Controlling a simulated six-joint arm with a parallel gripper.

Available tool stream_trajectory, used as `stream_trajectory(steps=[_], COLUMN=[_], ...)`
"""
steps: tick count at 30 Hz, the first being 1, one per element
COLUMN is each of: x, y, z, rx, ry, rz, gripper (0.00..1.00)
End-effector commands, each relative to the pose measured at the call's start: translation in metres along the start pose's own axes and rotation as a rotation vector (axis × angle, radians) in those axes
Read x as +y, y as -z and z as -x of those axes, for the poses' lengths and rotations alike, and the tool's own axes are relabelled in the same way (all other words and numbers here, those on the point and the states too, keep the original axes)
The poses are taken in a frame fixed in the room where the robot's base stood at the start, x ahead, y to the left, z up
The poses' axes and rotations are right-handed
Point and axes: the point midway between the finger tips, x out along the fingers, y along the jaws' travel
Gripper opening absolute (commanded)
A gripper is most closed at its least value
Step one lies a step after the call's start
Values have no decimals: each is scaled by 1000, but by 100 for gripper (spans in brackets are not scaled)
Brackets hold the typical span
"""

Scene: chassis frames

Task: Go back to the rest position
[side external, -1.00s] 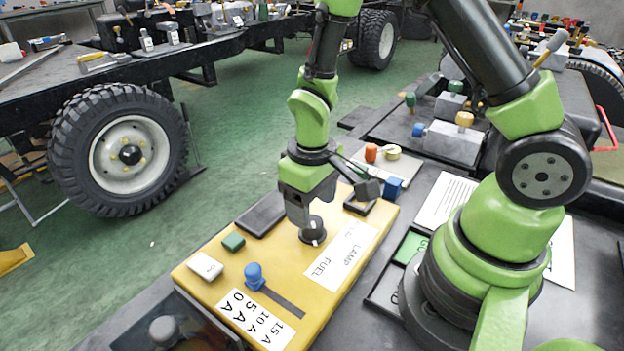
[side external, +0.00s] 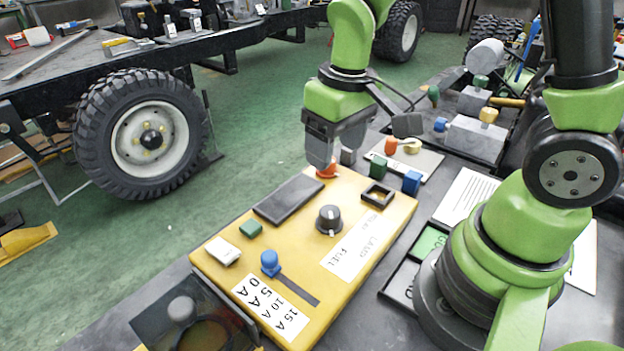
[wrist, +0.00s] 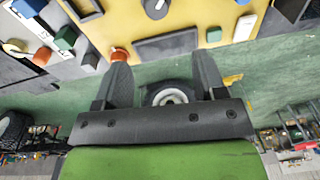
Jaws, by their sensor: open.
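My gripper (side external: 336,158) is open and empty, above the back end of the yellow panel (side external: 225,275). In the wrist view my gripper (wrist: 160,75) shows its two fingers apart with nothing between them. A dark knob (side external: 328,219) stands on the panel, clear of the fingers. An orange-red piece (side external: 327,171) shows just below the fingers at the panel's back edge. It appears beside the left finger in the wrist view (wrist: 119,54); I cannot tell whether they touch.
The panel also carries a blue slider knob (side external: 270,262), a green button (side external: 250,229), a white switch (side external: 222,251) and a dark flat plate (side external: 289,199). Blue (side external: 411,182) and green (side external: 378,166) blocks stand to the right. A wheeled chassis (side external: 145,135) is at left, with open green floor between.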

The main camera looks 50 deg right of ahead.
Motion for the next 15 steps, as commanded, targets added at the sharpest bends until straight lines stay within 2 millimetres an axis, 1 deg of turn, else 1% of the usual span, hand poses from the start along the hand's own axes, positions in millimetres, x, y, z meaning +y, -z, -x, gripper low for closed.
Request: stream_trajectory(steps=[1, 6, 9, 12, 15], x=[0, 0, 0, -1, -2], y=[-2, -19, -33, -50, -66], z=[18, 70, 95, 116, 131], rx=[48, 182, 259, 333, 397], ry=[15, 73, 112, 156, 196], rz=[-27, -113, -158, -199, -231], gripper=[64, 64, 64, 64, 64])
